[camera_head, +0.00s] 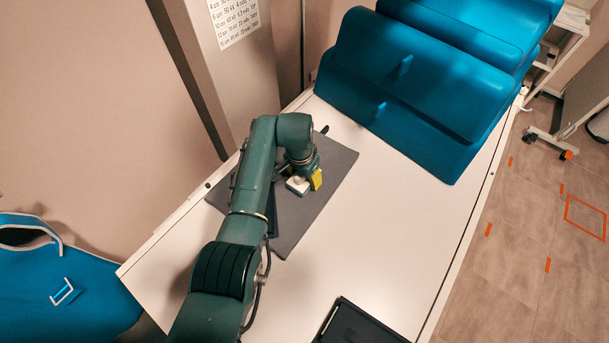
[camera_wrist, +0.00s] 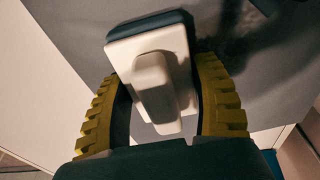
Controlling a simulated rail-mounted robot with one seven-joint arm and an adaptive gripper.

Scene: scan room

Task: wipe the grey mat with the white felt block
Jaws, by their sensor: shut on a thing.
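The grey mat (camera_head: 335,178) lies on the white table, partly hidden beneath my arm; it also fills much of the wrist view's upper right (camera_wrist: 280,85). My gripper (camera_head: 304,184) is over the mat, shut on the white felt block (camera_head: 296,186). In the wrist view the block (camera_wrist: 155,85) has a raised white grip and a dark edge at its far side. The yellow ridged fingers of my gripper (camera_wrist: 160,82) stand on either side of it. Whether the block touches the mat is hard to tell.
Large blue cushions (camera_head: 420,75) stand at the table's back right. A black tray-like object (camera_head: 362,325) lies at the near edge. A dark flat piece (camera_head: 272,210) shows beside my arm on the mat. White table (camera_head: 385,220) to the mat's right is clear.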

